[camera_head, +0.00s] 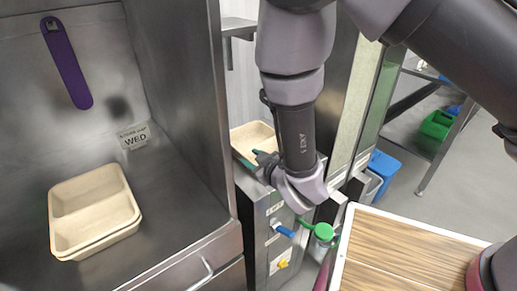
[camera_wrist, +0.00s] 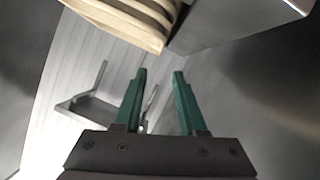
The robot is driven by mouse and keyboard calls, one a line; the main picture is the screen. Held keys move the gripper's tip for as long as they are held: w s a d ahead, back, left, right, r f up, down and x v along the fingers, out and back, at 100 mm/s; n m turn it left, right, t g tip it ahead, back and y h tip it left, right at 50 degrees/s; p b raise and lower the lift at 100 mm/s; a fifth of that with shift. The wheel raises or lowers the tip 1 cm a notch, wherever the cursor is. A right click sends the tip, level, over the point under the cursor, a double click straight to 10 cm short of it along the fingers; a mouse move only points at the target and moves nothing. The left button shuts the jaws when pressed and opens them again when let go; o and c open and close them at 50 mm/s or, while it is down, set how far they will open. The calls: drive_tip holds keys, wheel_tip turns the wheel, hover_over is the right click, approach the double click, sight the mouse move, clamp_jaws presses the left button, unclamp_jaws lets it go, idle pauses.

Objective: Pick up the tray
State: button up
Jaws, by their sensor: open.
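A beige tray (camera_head: 255,133) lies on top of a steel unit in the middle, partly hidden by my arm. In the wrist view, layered beige tray edges (camera_wrist: 130,20) show at the top, just beyond my fingertips and apart from them. My gripper (camera_head: 262,160) has green fingers beside the near edge of this tray. In the wrist view, my gripper (camera_wrist: 160,72) is open, with nothing between its fingers. Another beige tray (camera_head: 92,212), divided in two and seemingly stacked, sits in the steel bay at left.
A purple-handled utensil (camera_head: 68,65) hangs on the bay's back wall, above a "WED" label (camera_head: 134,137). The bay's steel side wall (camera_head: 180,80) stands left of my arm. Below my gripper are blue and green handles (camera_head: 322,231). A wood-topped surface (camera_head: 400,250) is at lower right.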

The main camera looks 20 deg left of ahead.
sight(238, 151)
drive_tip(key=x, duration=0.3)
drive_tip(key=shift+w+a, duration=0.1)
drive_tip(key=shift+a, duration=0.1)
drive_tip(key=shift+f+x, duration=0.15)
drive_tip(key=shift+x, duration=1.25)
drive_tip(key=shift+f+x, duration=0.2)
drive_tip(key=shift+x, duration=1.2)
drive_tip(key=shift+d, duration=0.2)
clamp_jaws()
